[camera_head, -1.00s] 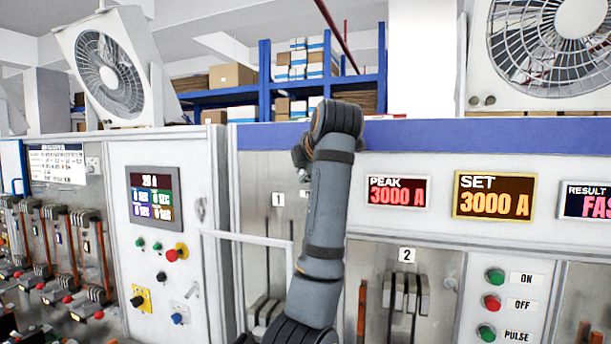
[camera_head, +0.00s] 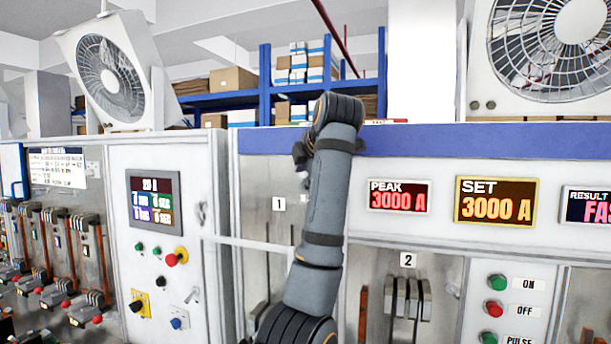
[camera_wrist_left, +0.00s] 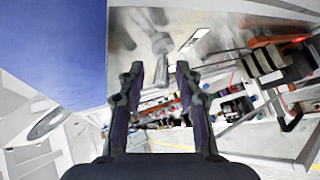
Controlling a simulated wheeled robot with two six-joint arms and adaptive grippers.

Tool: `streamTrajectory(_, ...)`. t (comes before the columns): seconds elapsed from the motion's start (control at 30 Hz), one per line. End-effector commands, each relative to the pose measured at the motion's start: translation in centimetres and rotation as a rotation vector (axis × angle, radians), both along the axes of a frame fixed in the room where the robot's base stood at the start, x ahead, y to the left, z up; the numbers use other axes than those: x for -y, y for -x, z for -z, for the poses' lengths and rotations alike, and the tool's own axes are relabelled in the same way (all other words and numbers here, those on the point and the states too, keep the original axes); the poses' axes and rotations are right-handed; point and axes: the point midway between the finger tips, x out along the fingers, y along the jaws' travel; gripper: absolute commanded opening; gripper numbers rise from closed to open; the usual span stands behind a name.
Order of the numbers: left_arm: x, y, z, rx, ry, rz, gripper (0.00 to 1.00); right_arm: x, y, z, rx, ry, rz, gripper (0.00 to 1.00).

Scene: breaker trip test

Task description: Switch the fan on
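Two white box fans stand on top of the cabinets in the head view. One fan (camera_head: 110,78) is at the far left, tilted; the larger fan (camera_head: 550,48) is at the upper right, cut by the picture edge. My left gripper (camera_head: 302,160) is partly hidden behind my left wrist, in front of panel 1, apart from both fans. In the left wrist view my left gripper (camera_wrist_left: 158,78) is open, with nothing between its fingers. My right gripper is not in view.
The grey cabinet has a blue top band (camera_head: 440,136), a PEAK display (camera_head: 400,196), a SET display (camera_head: 495,201) and ON/OFF/PULSE buttons (camera_head: 494,310). A white rail (camera_head: 250,241) crosses below my left gripper. Blue shelves (camera_head: 265,85) with boxes stand behind.

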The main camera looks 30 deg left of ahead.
Motion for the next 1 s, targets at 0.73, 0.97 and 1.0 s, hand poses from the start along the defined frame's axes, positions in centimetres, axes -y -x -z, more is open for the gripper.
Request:
streamTrajectory(0.73, 4.6, 4.0, -3.5, 0.000, 0.000, 0.001, 0.37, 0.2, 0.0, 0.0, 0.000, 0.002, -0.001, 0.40)
streamTrajectory(0.97, 4.8, 4.2, -3.7, -0.001, 0.001, 0.000, 0.37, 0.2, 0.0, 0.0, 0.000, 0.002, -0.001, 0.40)
streamTrajectory(1.0, 4.8, 4.2, -3.7, -0.001, 0.001, 0.000, 0.37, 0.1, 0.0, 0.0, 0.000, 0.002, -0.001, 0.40)
